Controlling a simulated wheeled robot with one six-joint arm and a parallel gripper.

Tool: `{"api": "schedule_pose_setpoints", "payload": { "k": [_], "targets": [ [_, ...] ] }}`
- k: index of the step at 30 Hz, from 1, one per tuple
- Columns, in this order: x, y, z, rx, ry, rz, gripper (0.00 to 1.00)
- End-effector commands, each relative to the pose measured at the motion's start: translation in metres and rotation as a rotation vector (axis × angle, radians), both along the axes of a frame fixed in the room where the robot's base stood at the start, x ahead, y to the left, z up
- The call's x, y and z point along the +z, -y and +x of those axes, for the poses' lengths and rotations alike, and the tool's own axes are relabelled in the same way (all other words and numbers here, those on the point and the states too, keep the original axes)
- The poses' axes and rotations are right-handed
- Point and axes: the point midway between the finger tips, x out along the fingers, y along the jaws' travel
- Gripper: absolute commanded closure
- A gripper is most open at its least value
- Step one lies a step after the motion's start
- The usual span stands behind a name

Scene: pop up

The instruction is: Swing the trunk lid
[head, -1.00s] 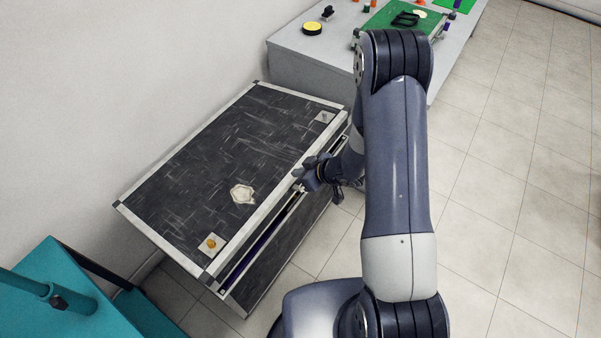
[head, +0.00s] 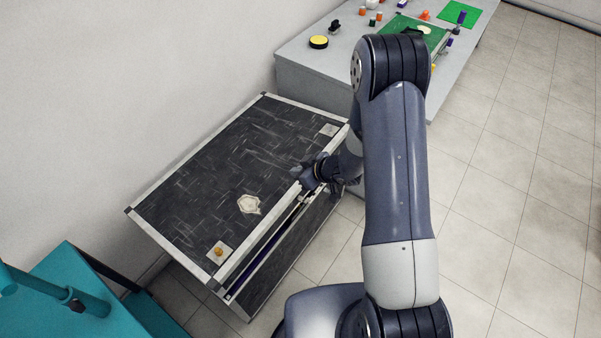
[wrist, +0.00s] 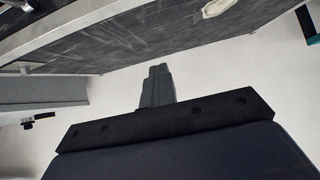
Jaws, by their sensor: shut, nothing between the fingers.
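The trunk is dark with pale metal edging and stands against the wall in the head view. Its lid (head: 215,170) is raised a little along the front edge, with a dark gap between it and the trunk body (head: 290,252). My gripper (head: 305,180) is at the lid's front edge, right of the middle. In the wrist view my gripper (wrist: 157,72) is shut and empty, and the lid (wrist: 190,35) fills the top of the picture. I cannot tell whether the fingertips touch the lid. My arm hides the trunk's far right front corner.
A grey table (head: 330,80) with a green board and small items stands behind the trunk. A teal frame (head: 65,300) stands at the lower left. The wall is close behind the lid. The tiled floor (head: 500,200) on the right is clear.

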Motion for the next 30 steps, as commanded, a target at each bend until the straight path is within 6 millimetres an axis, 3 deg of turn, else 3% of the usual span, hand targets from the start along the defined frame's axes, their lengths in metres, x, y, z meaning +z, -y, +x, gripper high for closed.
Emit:
{"api": "schedule_pose_setpoints", "payload": {
  "k": [30],
  "targets": [
    [0.086, -0.028, 0.022, 0.001, 0.0, 0.001, 1.0]
  ]
}}
